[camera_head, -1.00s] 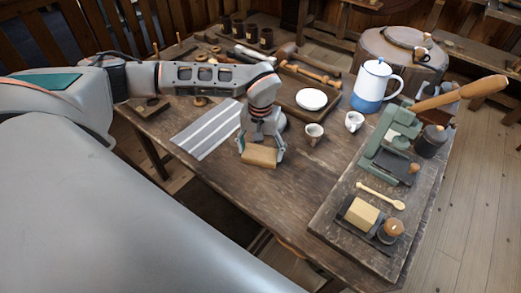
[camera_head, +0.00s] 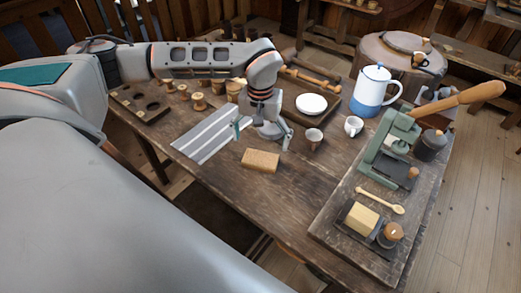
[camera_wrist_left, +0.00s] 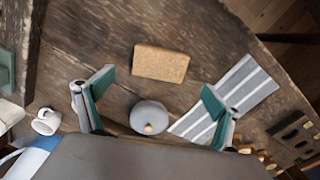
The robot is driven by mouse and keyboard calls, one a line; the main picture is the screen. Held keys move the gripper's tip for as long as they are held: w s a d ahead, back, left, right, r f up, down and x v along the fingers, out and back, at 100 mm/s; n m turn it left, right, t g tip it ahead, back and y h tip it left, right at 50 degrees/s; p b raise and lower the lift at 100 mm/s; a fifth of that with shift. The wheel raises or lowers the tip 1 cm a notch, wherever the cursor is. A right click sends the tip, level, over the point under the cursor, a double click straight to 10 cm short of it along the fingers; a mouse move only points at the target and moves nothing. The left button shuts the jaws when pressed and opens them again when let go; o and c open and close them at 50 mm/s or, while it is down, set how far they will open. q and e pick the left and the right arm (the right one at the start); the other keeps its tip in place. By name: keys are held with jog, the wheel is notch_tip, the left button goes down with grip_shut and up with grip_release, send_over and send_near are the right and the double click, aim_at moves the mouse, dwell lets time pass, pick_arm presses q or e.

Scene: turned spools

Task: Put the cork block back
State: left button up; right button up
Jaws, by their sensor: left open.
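The cork block (camera_head: 260,161) is a tan, speckled brick lying flat on the wooden table near its front edge, just right of the striped cloth. It also shows whole in the left wrist view (camera_wrist_left: 160,63). My left gripper (camera_head: 262,133) is open and empty, behind and above the block, with its teal-padded fingers spread wide. In the left wrist view the fingertips (camera_wrist_left: 157,92) are apart, and the block lies beyond them, untouched. My right gripper is not in view.
A grey-and-white striped cloth (camera_head: 207,133) lies left of the block. A grey round lid with a knob (camera_wrist_left: 150,118) is under the gripper. Turned spools (camera_head: 198,102) and a holed board (camera_head: 140,101) are left.

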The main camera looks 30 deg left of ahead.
pick_arm(q)
notch_tip(320, 180, up, 5)
dwell(0.6)
jog(key=shift+s+d, duration=0.1)
jog(key=shift+s, duration=0.05)
